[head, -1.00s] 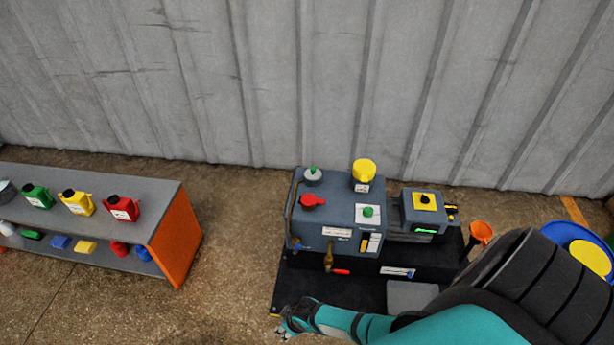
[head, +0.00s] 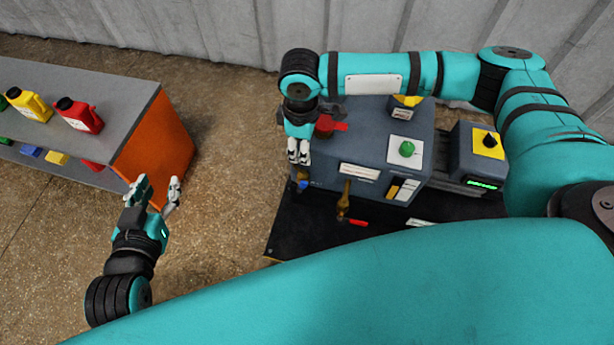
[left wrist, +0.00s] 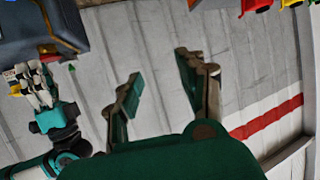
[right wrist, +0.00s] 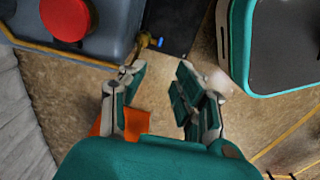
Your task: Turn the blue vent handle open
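The blue vent handle (head: 302,180) sits low at the front left corner of the grey-blue furnace unit (head: 372,140). In the right wrist view the blue handle (right wrist: 154,42) is on a brass fitting, just beyond the fingertips. My right gripper (head: 299,158) points down just above the handle, apart from it. In its wrist view the right gripper (right wrist: 160,74) is open and empty. My left gripper (head: 157,184) is open and empty over the floor, left of the unit. It also shows open in the left wrist view (left wrist: 158,68).
A brass valve with a red-tipped lever (head: 344,202) stands right of the blue handle. A shelf (head: 135,110) with bottles stands at the left. Floor between shelf and unit is free.

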